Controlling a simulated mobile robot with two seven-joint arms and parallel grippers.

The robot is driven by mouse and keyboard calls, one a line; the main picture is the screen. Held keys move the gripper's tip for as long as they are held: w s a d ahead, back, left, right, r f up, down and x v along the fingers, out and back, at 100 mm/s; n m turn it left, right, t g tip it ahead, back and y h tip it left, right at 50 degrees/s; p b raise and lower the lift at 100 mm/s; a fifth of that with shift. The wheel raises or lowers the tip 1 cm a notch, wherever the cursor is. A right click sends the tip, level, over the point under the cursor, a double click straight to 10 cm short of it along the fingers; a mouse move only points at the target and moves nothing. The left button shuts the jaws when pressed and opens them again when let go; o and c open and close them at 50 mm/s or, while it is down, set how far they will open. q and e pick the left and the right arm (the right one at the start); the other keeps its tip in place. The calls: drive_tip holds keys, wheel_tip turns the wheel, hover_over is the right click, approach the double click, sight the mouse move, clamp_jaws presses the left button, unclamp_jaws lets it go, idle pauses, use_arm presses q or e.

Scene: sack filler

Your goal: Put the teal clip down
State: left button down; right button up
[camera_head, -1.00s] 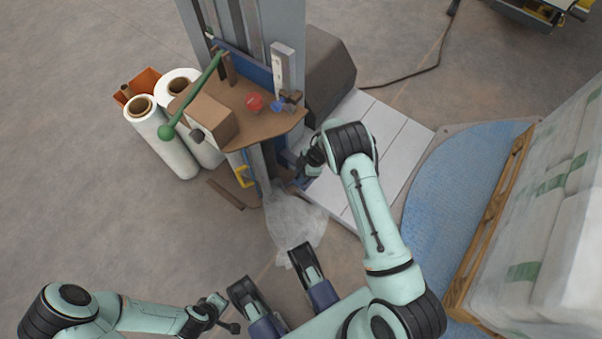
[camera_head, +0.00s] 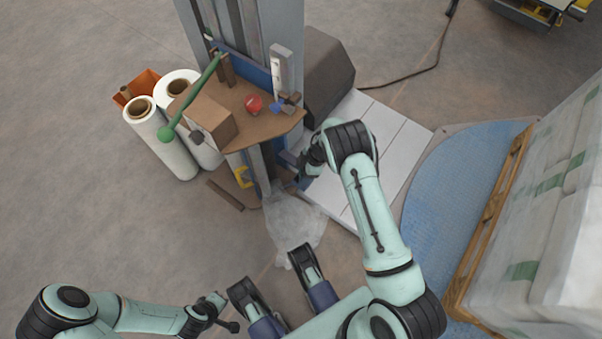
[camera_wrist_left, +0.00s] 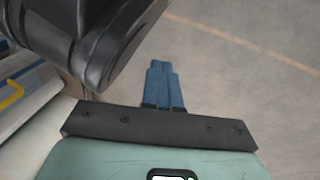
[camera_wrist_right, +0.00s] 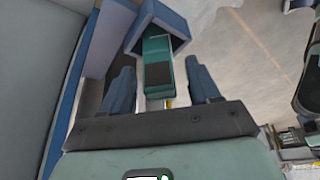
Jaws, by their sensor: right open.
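The teal clip (camera_wrist_right: 158,50) shows in the right wrist view, with a dark pad on its face. It lies at a blue holder (camera_wrist_right: 178,22), with the holder's walls around its far end. My right gripper (camera_wrist_right: 157,68) is open, one blue finger on each side of the clip, with gaps visible. In the head view this gripper (camera_head: 303,178) is low beside the column, partly hidden by its own wrist; the clip cannot be made out there. My left gripper (camera_wrist_left: 163,70) is shut and empty, its blue fingers together above the floor.
A brown shelf (camera_head: 250,132) on the column carries a box (camera_head: 212,118) and a red button (camera_head: 254,103). Clear plastic film (camera_head: 292,225) hangs below. White film rolls (camera_head: 165,148) stand left. A pallet of wrapped sacks (camera_head: 560,210) stands right. Floor at left is free.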

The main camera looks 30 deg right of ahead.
drive_tip(key=shift+p+v, duration=1.55)
drive_tip(key=shift+v, duration=3.7)
drive_tip(key=s+a+f+m+t+y, duration=0.2)
drive_tip(key=s+a+f+m+t, duration=0.2)
drive_tip(key=a+m, duration=0.45)
use_arm(q)
wheel_tip(320, 180, up, 5)
drive_tip(key=w+d+t, duration=0.1)
drive_tip(key=w, duration=0.1)
drive_tip(key=shift+w+d+r, duration=0.2)
drive_tip(key=shift+w+d, duration=0.05)
drive_tip(key=shift+d, duration=0.1)
use_arm(e)
drive_tip(key=s+a+f+m+g+h, duration=0.1)
drive_tip(key=s+a+m+h, duration=0.1)
drive_tip(key=s+m, duration=0.3)
drive_tip(key=s+a+f+m+g+h, duration=0.1)
drive_tip(key=s+m, duration=0.3)
drive_tip(key=s, duration=0.7)
drive_tip(key=shift+s+a+f+m+g+h, duration=0.3)
drive_tip(key=shift+a+f+m+g+h, duration=0.1)
drive_tip(key=shift+a+f+g, duration=0.1)
